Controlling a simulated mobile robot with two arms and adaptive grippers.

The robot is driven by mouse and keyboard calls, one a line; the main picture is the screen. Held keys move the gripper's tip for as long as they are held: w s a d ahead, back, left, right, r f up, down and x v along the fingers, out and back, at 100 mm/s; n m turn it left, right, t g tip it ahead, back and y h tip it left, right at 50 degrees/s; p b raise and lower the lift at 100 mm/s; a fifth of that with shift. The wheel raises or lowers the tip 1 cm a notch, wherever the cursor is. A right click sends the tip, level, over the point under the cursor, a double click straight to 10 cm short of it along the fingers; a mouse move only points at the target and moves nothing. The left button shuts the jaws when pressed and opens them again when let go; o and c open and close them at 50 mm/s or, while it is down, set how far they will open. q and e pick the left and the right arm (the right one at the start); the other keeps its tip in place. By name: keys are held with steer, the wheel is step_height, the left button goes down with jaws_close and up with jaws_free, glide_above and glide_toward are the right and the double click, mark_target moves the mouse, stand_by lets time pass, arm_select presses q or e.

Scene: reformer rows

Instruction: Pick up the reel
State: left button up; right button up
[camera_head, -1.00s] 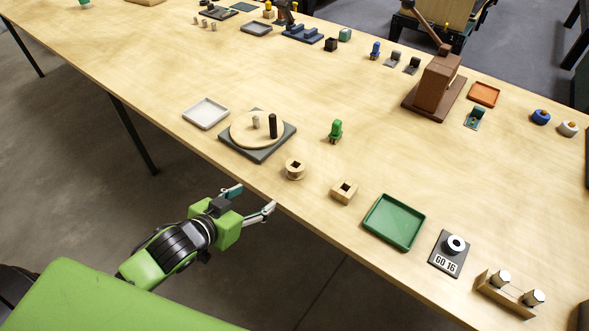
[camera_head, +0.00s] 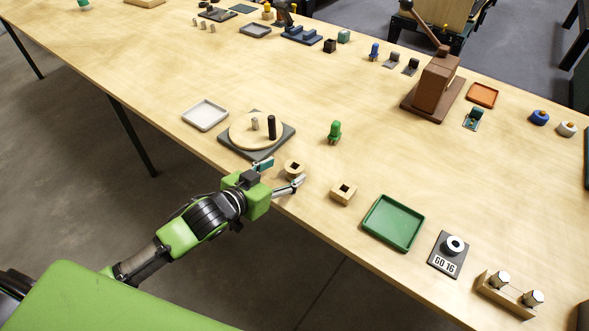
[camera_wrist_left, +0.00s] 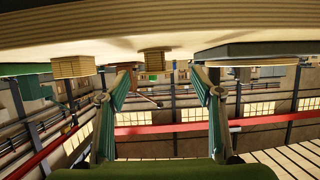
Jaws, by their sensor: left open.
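In the left wrist view, which is upside down, the reel (camera_wrist_left: 155,61) shows beyond and between the two fingertips (camera_wrist_left: 162,75). No finger appears to touch it. My right gripper is not in view.
A square wooden block (camera_head: 343,192) with a hole stands right of the reel. The turntable's grey base (camera_head: 233,143) is close on the left. A green figure (camera_head: 334,132) stands behind, and a green tray (camera_head: 394,222) lies farther right. Bare table separates them.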

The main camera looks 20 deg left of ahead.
mark_target(297, 165)
arm_select(q)
steer(key=x, duration=0.5)
steer(key=shift+s+d+r, duration=0.1)
steer(key=shift+d, duration=0.2)
steer(key=shift+c, duration=1.1)
steer(key=c, duration=1)
steer(key=shift+r, duration=0.1)
